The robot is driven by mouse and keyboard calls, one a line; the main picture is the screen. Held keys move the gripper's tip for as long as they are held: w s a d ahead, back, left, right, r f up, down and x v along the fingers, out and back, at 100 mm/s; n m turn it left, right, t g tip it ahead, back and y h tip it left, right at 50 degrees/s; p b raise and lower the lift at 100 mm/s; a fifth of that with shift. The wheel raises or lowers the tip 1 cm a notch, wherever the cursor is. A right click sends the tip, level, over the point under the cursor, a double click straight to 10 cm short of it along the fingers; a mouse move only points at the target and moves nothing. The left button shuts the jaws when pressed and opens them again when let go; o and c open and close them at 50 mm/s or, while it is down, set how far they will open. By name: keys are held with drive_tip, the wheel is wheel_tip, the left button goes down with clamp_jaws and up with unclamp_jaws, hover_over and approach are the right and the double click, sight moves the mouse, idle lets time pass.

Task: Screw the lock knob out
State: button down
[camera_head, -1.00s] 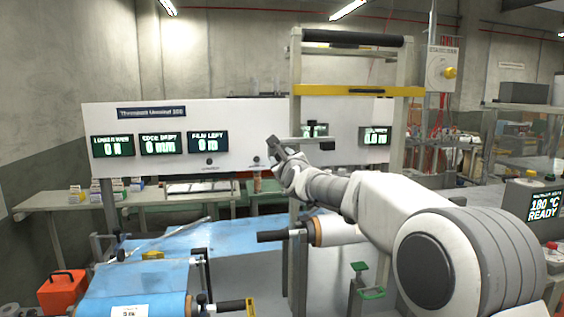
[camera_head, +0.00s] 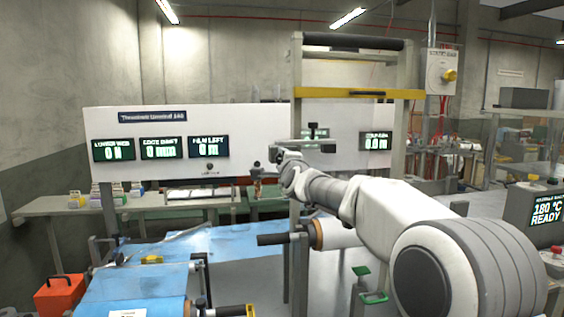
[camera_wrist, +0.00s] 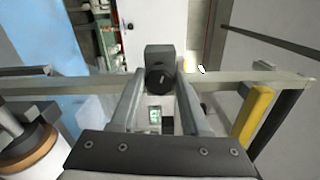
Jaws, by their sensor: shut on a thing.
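The lock knob (camera_wrist: 159,79) is a dark round knob with a pale mark, in front of a grey block (camera_wrist: 159,54) in the wrist view. My gripper (camera_wrist: 160,82) has one finger on each side of it and is shut on it. In the head view my gripper (camera_head: 281,160) is at the upright frame (camera_head: 298,190), just below a short grey crossbar (camera_head: 302,143). The knob itself is hidden or too small to make out there.
A white panel with green displays (camera_head: 160,148) stands behind. A yellow bar (camera_head: 358,93) crosses the frame above my gripper. A film roll (camera_head: 335,235) lies below my arm, with blue film (camera_head: 200,245) to the left. An orange box (camera_head: 60,293) is at lower left.

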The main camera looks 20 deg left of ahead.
drive_tip(key=m+b, duration=0.1)
drive_tip(key=m, duration=0.7)
drive_tip(key=m+b, duration=0.2)
drive_tip(key=m, duration=0.7)
drive_tip(key=r+m+b, duration=0.1)
drive_tip(key=m+b, duration=0.1)
drive_tip(key=m, duration=0.7)
drive_tip(key=shift+d, duration=0.3)
idle(1.5)
drive_tip(key=shift+b, duration=0.3)
drive_tip(key=c, duration=0.6)
unclamp_jaws()
drive_tip(key=shift+w+f, duration=0.1)
drive_tip(key=shift+w, duration=0.05)
drive_tip(key=shift+c, duration=0.2)
drive_tip(key=shift+o, duration=1.3)
drive_tip(key=shift+f, duration=0.2)
